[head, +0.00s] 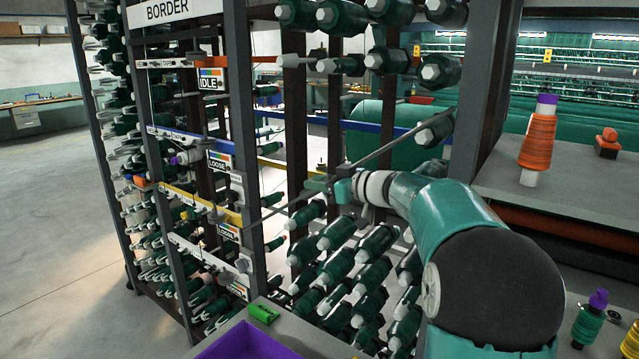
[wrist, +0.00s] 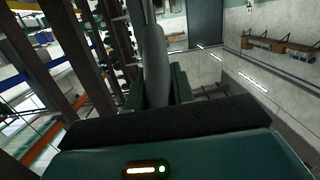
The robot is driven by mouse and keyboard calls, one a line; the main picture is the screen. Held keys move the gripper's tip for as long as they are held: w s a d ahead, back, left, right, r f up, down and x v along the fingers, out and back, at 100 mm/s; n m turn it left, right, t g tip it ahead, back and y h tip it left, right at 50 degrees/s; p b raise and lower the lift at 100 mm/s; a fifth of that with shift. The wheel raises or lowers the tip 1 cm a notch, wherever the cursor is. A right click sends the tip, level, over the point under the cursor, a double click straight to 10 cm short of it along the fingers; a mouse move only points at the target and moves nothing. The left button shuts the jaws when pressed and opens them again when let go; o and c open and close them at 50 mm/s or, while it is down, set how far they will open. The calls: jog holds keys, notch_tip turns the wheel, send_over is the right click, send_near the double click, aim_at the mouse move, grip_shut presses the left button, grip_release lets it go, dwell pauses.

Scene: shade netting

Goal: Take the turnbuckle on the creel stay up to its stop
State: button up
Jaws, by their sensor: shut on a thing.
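The creel stay (head: 391,143) is a thin grey rod that runs diagonally across the front of the creel, rising to the right. My gripper (head: 328,186) is at the middle of this rod and shut on it where the turnbuckle sits. In the wrist view the turnbuckle (wrist: 154,62) shows as a thicker grey rounded body on the rod. It stands between the dark green fingers of my gripper (wrist: 156,92). The fingers and wrist hide its lower part, and I cannot make out its stop.
Green bobbins (head: 355,262) fill the creel behind and below. Dark posts (head: 487,90) stand close to my arm. A purple tray (head: 245,342) and a green block (head: 263,313) are in front. An orange cone (head: 538,140) stands on the right bench.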

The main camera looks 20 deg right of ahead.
jog(key=shift+f, duration=0.1)
jog(key=o, duration=1)
jog(key=shift+r, duration=0.3)
notch_tip(320, 180, up, 2)
jog(key=shift+r, duration=0.15)
jog(key=s+a+r, duration=0.1)
jog(key=s+r, duration=0.2)
jog(key=s, duration=0.1)
jog(key=s+r, duration=0.3)
jog(key=s, duration=0.2)
jog(key=s+a+r, duration=0.1)
jog(key=s+r, duration=0.3)
jog(key=shift+s+a+r, duration=0.1)
jog(key=shift+s+a, duration=0.2)
jog(key=shift+s, duration=0.1)
